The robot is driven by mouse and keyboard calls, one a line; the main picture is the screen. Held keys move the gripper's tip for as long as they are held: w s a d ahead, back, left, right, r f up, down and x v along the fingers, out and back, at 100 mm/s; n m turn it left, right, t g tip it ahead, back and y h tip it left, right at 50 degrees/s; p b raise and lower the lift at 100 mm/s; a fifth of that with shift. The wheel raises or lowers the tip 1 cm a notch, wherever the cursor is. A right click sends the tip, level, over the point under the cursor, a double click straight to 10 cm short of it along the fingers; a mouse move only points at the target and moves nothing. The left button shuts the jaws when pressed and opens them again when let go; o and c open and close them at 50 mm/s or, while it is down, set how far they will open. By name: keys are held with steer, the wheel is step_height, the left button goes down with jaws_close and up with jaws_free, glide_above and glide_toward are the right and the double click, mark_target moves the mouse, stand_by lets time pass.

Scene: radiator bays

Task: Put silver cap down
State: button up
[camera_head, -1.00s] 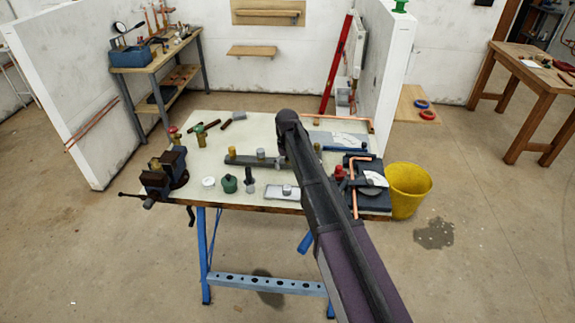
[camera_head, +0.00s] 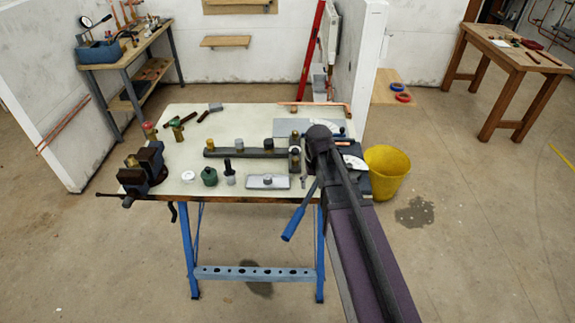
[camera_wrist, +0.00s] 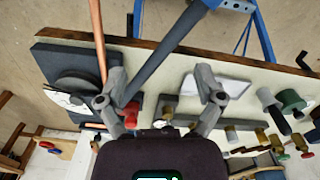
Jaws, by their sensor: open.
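A small silver-grey cap (camera_head: 268,181) sits upright on a pale flat plate (camera_head: 250,183) near the bench's front edge. Other small grey and brass pieces stand on a dark bar (camera_head: 222,153) behind it; one grey one (camera_head: 238,143) looks similar. In the wrist view my gripper (camera_wrist: 161,88) is open, its fingers spread wide with nothing clearly held between them. The right finger overlaps the pale plate (camera_wrist: 236,87), and the cap on it cannot be made out there. In the head view my arm hides most of my gripper.
The bench (camera_head: 180,110) holds a vice (camera_head: 146,165) at left, with a white disc (camera_head: 188,177) and green pot (camera_head: 209,177). A pipe bender's long handle (camera_wrist: 165,48) and copper pipe (camera_wrist: 97,35) lie close to my fingers. A yellow bucket (camera_head: 386,172) stands right.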

steer(key=s+d+m, duration=0.2)
steer(key=s+d, duration=0.5)
steer(key=s, duration=0.4)
steer(key=shift+s+d, duration=0.15)
steer(key=c, duration=0.4)
